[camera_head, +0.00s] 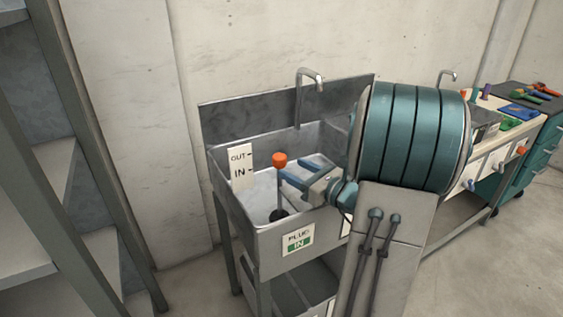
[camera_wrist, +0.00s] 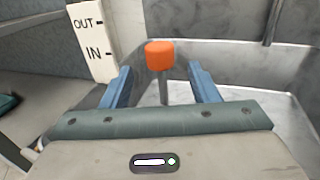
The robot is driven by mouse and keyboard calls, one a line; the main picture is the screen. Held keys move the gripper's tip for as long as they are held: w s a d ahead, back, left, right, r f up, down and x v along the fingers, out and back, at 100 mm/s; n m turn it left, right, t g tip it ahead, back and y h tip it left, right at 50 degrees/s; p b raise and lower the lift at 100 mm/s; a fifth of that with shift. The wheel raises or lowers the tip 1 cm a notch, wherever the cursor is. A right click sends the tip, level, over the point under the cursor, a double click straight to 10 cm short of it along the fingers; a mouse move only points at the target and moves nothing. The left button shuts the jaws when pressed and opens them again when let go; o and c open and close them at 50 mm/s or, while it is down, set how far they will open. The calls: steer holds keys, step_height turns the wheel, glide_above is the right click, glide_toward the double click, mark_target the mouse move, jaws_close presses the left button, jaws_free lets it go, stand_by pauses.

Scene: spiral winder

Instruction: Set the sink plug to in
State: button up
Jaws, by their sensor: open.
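The sink plug has an orange knob (camera_head: 279,159) on a thin upright rod, with a dark base (camera_head: 279,214) low in the metal sink basin (camera_head: 262,243). My gripper (camera_head: 294,170) is open, its blue fingers just right of the knob in the head view. In the wrist view the orange knob (camera_wrist: 160,55) stands beyond and between the two finger tips (camera_wrist: 160,75), seemingly not touched. A white OUT/IN scale plate (camera_head: 241,168) stands at the sink's left; it also shows in the wrist view (camera_wrist: 93,40). A label (camera_head: 298,240) on the sink front reads PLUG, with IN on green.
A faucet (camera_head: 308,82) rises at the back of the sink. A metal shelf rack (camera_head: 90,150) stands at the left. A bench with tools (camera_head: 500,140) is at the right, beyond my arm. The sink walls surround the plug.

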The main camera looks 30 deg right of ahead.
steer(key=v, duration=0.5)
steer(key=shift+s, duration=0.15)
